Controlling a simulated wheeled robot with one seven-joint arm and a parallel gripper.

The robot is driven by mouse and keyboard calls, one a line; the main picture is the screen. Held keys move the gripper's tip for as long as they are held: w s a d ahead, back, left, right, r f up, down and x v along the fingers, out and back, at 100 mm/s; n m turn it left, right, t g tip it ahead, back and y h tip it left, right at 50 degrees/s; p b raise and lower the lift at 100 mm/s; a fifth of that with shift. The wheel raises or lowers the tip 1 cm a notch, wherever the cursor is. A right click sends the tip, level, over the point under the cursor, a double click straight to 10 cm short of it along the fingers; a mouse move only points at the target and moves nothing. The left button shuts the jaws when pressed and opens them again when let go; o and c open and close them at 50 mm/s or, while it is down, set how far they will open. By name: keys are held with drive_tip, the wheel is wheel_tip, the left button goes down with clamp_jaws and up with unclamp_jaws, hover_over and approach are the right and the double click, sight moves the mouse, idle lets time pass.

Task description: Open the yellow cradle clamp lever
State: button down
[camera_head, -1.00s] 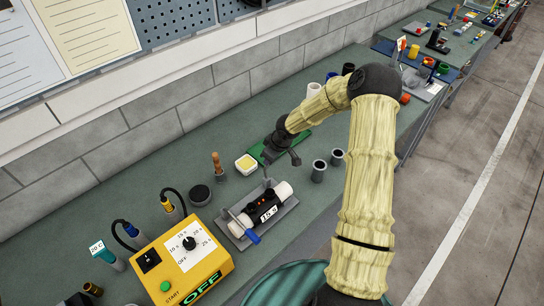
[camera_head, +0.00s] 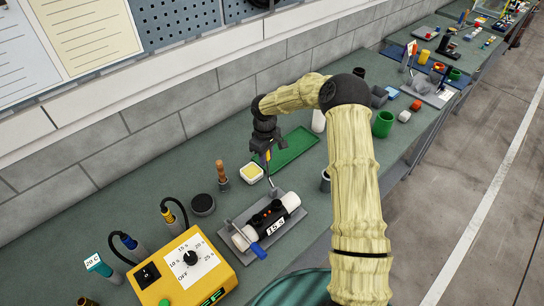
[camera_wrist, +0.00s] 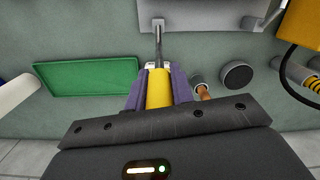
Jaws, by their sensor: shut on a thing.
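The yellow clamp lever (camera_wrist: 159,92) has a yellow handle on a thin metal rod, which runs to the cradle's far edge. In the head view the rod (camera_head: 271,184) stands roughly upright. My gripper (camera_head: 267,157) is above that edge; in the wrist view its purple fingers (camera_wrist: 160,76) are shut on the yellow handle, one on each side. The blue lever (camera_head: 258,250) is at the cradle's near left.
A yellow timer box (camera_head: 185,264) stands left of the cradle. A wooden-handled tool (camera_head: 221,173), a black puck (camera_head: 203,204) and a yellow-topped white block (camera_head: 251,172) stand close behind. A green tray (camera_head: 296,149) lies to the right of my gripper.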

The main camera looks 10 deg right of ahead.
drive_tip(key=shift+w, duration=0.1)
idle(0.3)
drive_tip(key=c, duration=1.2)
unclamp_jaws()
wheel_tip(320, 180, up, 17)
drive_tip(key=b, duration=0.5)
drive_tip(key=shift+w+r, duration=0.2)
drive_tip(key=shift+w, duration=0.15)
drive_tip(key=shift+a+b, duration=0.1)
drive_tip(key=shift+b, duration=0.2)
